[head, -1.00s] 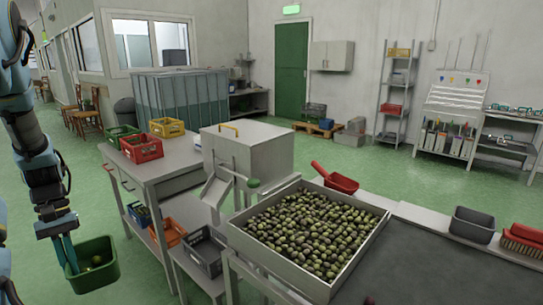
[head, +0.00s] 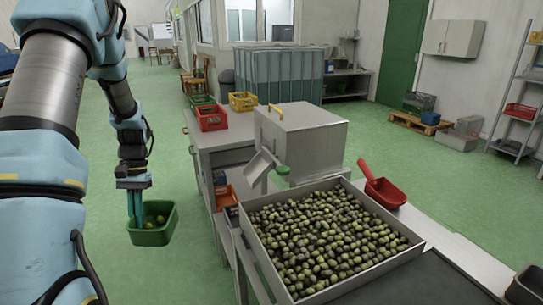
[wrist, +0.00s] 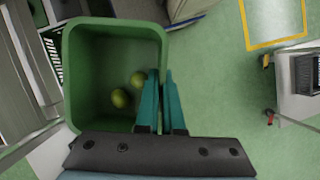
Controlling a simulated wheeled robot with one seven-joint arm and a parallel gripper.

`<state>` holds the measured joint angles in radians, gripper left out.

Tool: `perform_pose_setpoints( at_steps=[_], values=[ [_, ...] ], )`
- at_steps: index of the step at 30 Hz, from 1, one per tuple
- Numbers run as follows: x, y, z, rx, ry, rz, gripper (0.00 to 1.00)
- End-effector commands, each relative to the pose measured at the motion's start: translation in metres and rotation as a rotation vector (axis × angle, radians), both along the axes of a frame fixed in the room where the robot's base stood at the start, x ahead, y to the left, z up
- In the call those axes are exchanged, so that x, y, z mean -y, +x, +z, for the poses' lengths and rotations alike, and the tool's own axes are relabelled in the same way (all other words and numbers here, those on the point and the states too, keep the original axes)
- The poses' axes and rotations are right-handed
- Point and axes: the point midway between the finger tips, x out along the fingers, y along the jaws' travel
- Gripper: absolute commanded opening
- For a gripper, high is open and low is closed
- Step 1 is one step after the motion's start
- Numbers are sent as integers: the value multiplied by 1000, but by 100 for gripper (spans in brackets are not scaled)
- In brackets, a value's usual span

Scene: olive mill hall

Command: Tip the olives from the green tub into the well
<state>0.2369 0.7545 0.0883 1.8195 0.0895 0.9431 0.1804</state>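The green tub (head: 160,237) hangs above the floor at the left in the head view, roughly upright. Two olives (wrist: 128,89) show at its bottom in the wrist view, where the tub (wrist: 67,70) fills the left half. My gripper (head: 134,208) is shut on the tub's wall, one finger inside and one outside; both fingers also show in the wrist view (wrist: 161,90). The well, a square metal tray (head: 388,281) full of green and dark olives, stands right of the tub, clearly apart from it.
A metal hopper box (head: 305,145) with a chute stands behind the well. A red scoop (head: 383,190) lies at the well's back right. Green floor is free around the tub.

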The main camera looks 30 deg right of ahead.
Motion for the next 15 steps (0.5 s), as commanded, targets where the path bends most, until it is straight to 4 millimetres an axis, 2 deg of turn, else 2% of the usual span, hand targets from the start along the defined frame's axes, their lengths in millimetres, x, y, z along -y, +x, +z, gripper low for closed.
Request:
perform_pose_setpoints(
  at_steps=[1,8,15],
  values=[
    [15,3,5,4,8,-98,0],
    [88,18,16,36,44,-602,0],
    [187,18,33,99,65,-1193,0]
  ],
)
